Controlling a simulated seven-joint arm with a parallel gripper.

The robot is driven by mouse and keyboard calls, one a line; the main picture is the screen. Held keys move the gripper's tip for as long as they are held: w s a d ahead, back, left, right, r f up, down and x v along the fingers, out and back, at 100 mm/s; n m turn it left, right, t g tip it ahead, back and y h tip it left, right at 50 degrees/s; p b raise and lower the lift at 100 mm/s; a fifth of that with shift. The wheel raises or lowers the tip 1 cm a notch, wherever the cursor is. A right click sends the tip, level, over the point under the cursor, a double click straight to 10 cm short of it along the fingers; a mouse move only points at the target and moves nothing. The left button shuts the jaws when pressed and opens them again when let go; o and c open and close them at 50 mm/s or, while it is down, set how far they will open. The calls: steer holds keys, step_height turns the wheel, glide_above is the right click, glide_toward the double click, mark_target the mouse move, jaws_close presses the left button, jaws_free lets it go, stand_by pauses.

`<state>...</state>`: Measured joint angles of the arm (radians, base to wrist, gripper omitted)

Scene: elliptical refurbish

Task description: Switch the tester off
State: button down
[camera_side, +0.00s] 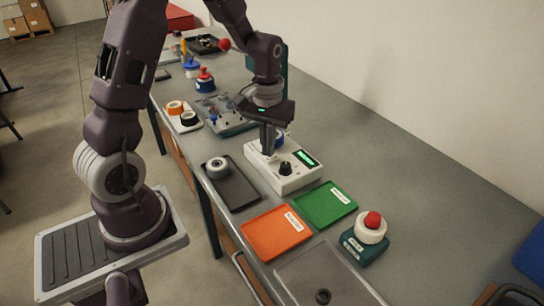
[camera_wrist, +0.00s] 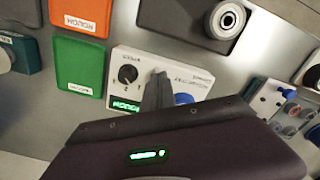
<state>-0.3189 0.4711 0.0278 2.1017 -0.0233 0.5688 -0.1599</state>
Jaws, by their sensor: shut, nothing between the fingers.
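The tester (camera_side: 296,185) is a white box on the bench with a lit green display (camera_side: 306,158) and a black knob (camera_side: 285,168). In the wrist view, the tester (camera_wrist: 190,62) shows its black knob (camera_wrist: 127,73), the lit display (camera_wrist: 125,107) and a blue round part (camera_wrist: 184,98) beside my fingers. My gripper (camera_side: 267,152) is shut and empty, pointing down over the tester, to the side of the black knob. In the wrist view, the fingertips (camera_wrist: 159,76) cover part of the panel. I cannot tell whether they touch it.
Orange (camera_side: 275,233) and green (camera_side: 325,204) trays lie in front of the tester. A dark tray (camera_side: 236,191) with a metallic ring (camera_side: 217,167) is to its left. A red-topped white part on a teal base (camera_side: 364,245) stands at right.

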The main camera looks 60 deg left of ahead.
steer(key=shift+f, duration=0.8)
steer(key=shift+r, duration=3.55)
steer(key=s+d+r+m+t, duration=0.3)
steer(key=s+d+r, duration=0.55)
steer(key=r, duration=0.25)
steer(key=s+d+r+m+t, duration=0.1)
steer(key=s+d+m+t, duration=0.1)
steer(key=s, duration=0.7)
steer(key=shift+s+d+r+m+t, duration=0.15)
steer(key=shift+s+d+m+t, duration=0.2)
steer(key=shift+d+m, duration=0.15)
